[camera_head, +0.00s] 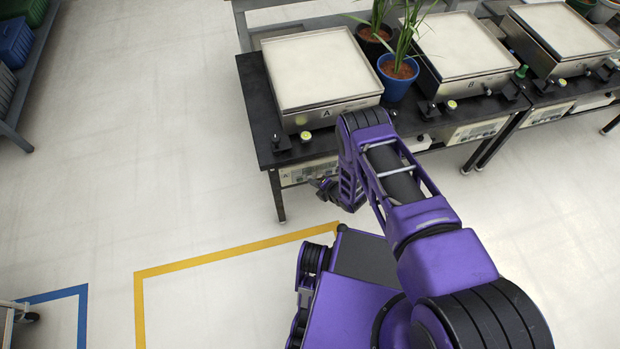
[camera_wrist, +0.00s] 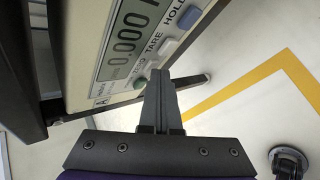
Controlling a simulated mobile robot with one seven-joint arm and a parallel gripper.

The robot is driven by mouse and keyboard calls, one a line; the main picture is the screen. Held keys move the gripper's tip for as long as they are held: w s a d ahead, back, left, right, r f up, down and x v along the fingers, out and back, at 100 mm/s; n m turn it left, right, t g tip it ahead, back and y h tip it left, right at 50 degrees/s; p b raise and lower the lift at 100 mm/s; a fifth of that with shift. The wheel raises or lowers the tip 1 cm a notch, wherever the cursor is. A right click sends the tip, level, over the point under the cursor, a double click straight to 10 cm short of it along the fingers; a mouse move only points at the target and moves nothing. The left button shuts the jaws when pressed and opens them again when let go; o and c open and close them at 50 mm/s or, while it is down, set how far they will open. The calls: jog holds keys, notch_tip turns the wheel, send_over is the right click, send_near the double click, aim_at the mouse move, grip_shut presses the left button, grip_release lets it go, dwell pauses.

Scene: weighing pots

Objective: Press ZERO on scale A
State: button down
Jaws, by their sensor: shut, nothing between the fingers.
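Scale A (camera_head: 318,66), with a pale square pan and an "A" label, stands on the dark bench. Its front panel (camera_head: 305,173) hangs under the bench's front edge. In the wrist view the panel's display (camera_wrist: 130,35) reads 0.000, with more cut off at the edge. The green ZERO button (camera_wrist: 140,83) is partly visible beside my fingertips, near the grey TARE button (camera_wrist: 168,47) and blue HOLD button (camera_wrist: 189,18). My gripper (camera_wrist: 158,73) is shut and empty, its tips close to ZERO; I cannot tell whether they touch. In the head view my gripper (camera_head: 324,187) is in front of the panel.
A blue pot with a plant (camera_head: 397,78) and a dark pot (camera_head: 374,38) stand right of scale A. Scale B (camera_head: 463,45) and another scale (camera_head: 563,32) are further right. A bench leg (camera_head: 277,196) is near my gripper.

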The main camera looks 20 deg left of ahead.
jog(key=shift+s+d+p, duration=0.35)
jog(key=shift+s+d, duration=0.05)
jog(key=shift+s, duration=0.3)
